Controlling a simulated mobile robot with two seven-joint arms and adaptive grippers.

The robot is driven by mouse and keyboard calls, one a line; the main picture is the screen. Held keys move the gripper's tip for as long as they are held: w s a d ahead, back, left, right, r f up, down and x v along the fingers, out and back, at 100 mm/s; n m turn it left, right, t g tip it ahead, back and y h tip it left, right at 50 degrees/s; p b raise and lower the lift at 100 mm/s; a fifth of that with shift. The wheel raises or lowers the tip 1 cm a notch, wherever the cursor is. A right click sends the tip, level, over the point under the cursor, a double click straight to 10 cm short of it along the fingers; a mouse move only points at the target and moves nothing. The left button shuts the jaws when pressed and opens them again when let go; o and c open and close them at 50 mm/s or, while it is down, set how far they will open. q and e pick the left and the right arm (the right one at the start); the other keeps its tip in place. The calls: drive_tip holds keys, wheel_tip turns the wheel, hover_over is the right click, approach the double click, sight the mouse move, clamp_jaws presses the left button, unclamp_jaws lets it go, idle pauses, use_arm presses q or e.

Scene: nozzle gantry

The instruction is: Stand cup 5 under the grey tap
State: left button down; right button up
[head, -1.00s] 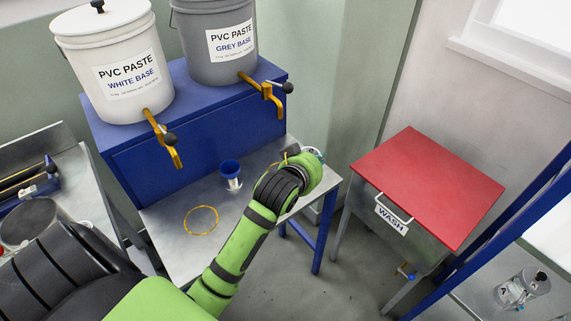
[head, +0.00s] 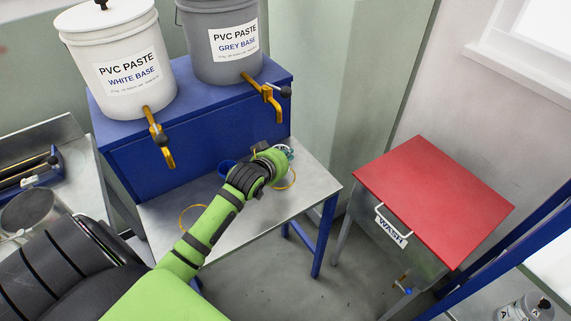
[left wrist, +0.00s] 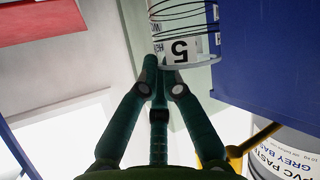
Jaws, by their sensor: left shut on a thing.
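Cup 5 (left wrist: 182,50) shows in the left wrist view as a pale cup with dark lines and a "5" label, at the fingertips of my left gripper (left wrist: 160,78), which is shut on it. In the head view my left gripper (head: 286,153) is over the back of the metal table, below the grey tap (head: 265,90). The cup is mostly hidden there by the wrist, and I cannot tell whether it touches the table. The grey tap, brass with a black knob, juts from the grey bucket (head: 220,45). A yellow ring (head: 294,182) lies partly hidden beneath my wrist. My right gripper is out of view.
Another yellow ring (head: 182,222) lies on the metal table (head: 245,222) below the white bucket's tap (head: 160,140). A blue stand (head: 190,145) backs the table. A red-topped wash bin (head: 435,190) stands right.

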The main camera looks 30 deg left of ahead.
use_arm(q)
drive_tip(key=shift+a+f, duration=0.2)
drive_tip(key=shift+f, duration=1.9)
drive_tip(key=shift+f, duration=0.2)
drive_tip(key=c, duration=1.4)
unclamp_jaws()
